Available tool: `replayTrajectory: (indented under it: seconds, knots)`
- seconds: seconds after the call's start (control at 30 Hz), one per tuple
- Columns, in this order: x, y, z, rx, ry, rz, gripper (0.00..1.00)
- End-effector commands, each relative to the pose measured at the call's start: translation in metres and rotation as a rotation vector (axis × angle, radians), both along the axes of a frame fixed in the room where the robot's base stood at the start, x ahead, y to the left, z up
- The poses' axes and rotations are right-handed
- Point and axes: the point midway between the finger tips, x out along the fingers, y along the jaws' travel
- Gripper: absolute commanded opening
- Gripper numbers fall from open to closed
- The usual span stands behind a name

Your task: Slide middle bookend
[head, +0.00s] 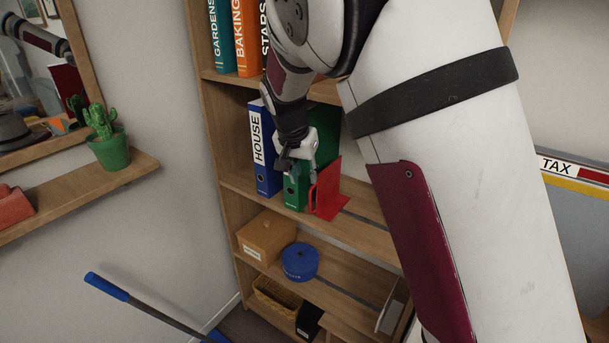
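The red bookend (326,192) stands upright on the middle shelf (364,203) of the wooden bookcase, its flat foot lying on the board to the right. A green binder (296,194) stands just left of it and a blue binder labelled HOUSE (263,150) stands left of that. My gripper (298,165) is in front of the green binder and close to the bookend's left edge. Its fingers are small and partly overlap the binder, so contact and finger opening cannot be made out. My arm hides part of the shelf behind.
The middle shelf is bare right of the bookend. Books stand on the shelf above (240,76). Below are a cardboard box (266,236) and a blue round item (300,262). A cactus pot (110,152) stands on a wall shelf at left. A blue-ended pole (150,308) leans at lower left.

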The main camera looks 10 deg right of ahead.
Motion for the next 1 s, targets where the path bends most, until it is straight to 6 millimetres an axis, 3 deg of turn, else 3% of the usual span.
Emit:
replayTrajectory:
  seconds: [0.07, 0.17, 0.2, 0.37, 0.6, 0.77, 1.0]
  knots:
    - [0.000, 0.000, 0.000, 0.000, 0.000, 0.000, 0.24]
    - [-0.002, -0.003, -0.003, 0.017, 0.006, -0.018, 0.01]
    - [-0.006, -0.005, -0.006, 0.039, 0.014, -0.041, 0.00]
    - [-0.032, -0.018, -0.032, 0.230, 0.070, -0.234, 0.00]
    - [-0.071, -0.031, -0.058, 0.646, 0.132, -0.697, 0.00]
    - [-0.083, -0.044, -0.059, 0.906, 0.126, -1.024, 0.00]
    - [-0.089, -0.081, -0.051, 1.224, 0.057, -1.477, 0.00]
